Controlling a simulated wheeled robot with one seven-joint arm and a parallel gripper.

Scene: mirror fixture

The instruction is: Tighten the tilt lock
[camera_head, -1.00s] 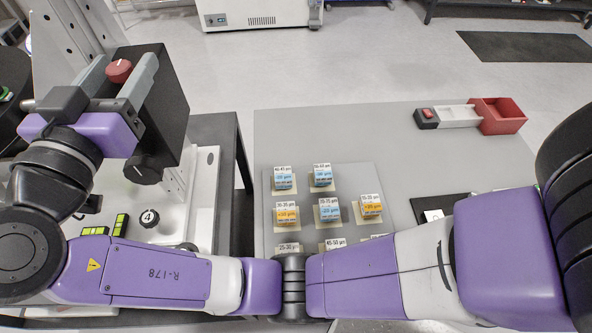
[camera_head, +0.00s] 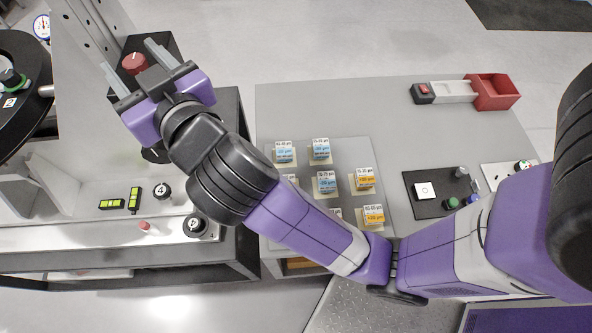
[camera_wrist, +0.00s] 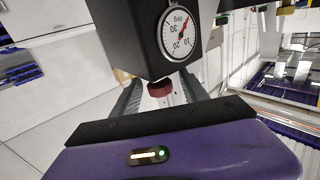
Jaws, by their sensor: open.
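A red ribbed knob (camera_head: 135,63), apparently the tilt lock, sits on a black box (camera_head: 165,44) on the fixture at the left. In the wrist view my gripper (camera_wrist: 160,92) has visible space between each finger and the knob. I cannot tell how deep the knob lies between the fingers. My gripper hides much of the box in the head view.
Black numbered knobs (camera_head: 162,190), green level vials (camera_head: 112,203) and a small red knob (camera_head: 144,225) are on the fixture base. The grey table (camera_head: 390,110) holds several small labelled boxes (camera_head: 320,148), a red bin (camera_head: 492,91) and a black control panel (camera_head: 425,208).

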